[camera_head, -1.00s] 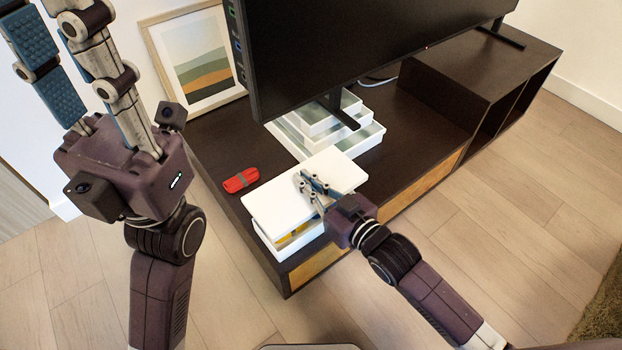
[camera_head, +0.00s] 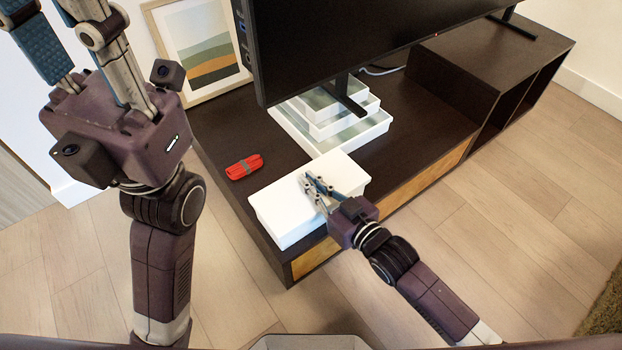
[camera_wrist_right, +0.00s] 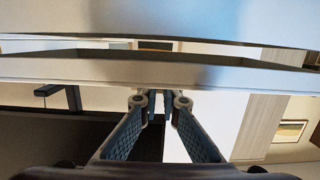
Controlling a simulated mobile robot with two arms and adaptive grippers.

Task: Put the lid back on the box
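The white box (camera_head: 292,239) stands on the near left corner of the dark cabinet. My left gripper (camera_head: 68,22) is raised at the left, fingers spread and empty, tips cut off by the frame.
A red bundle (camera_head: 244,167) lies left behind the box. Stacked white trays (camera_head: 340,136) stand behind it under the large monitor (camera_head: 370,45). A framed picture (camera_head: 205,52) leans at the back left. Bare cabinet top (camera_head: 425,125) shows to the right.

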